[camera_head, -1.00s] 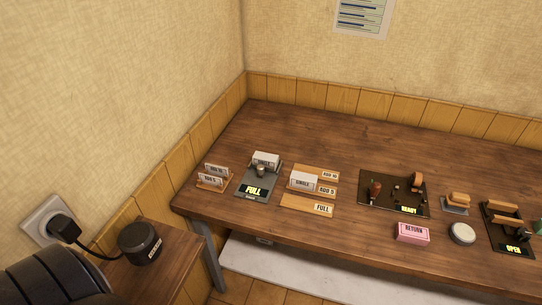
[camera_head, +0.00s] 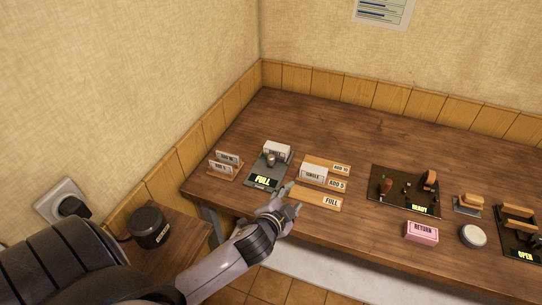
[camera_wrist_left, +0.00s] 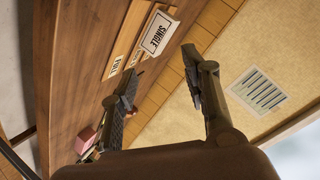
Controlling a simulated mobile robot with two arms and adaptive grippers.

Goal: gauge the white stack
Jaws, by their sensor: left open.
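One white stack (camera_head: 277,151), with a dark label, sits at the back of a grey gauge (camera_head: 264,171) with a small round post and a lit display reading FULL. A second white stack (camera_head: 313,173), labelled SINGLE, stands at the left of the wooden strips marked ADD 10, ADD 5 and FULL (camera_head: 318,198). A SINGLE stack also shows in the left wrist view (camera_wrist_left: 160,33), beyond the fingers. My left gripper (camera_head: 291,197) is open and empty, near the table's front edge, in front of the gauge and the FULL strip. My right gripper is not in view.
A wooden rack (camera_head: 225,166) with upright cards stands left of the gauge. To the right are a black tray (camera_head: 402,203) with a lit display, a pink RETURN block (camera_head: 421,232), a round white tin (camera_head: 472,236) and a tray reading OPEN (camera_head: 524,250). The table's back is clear.

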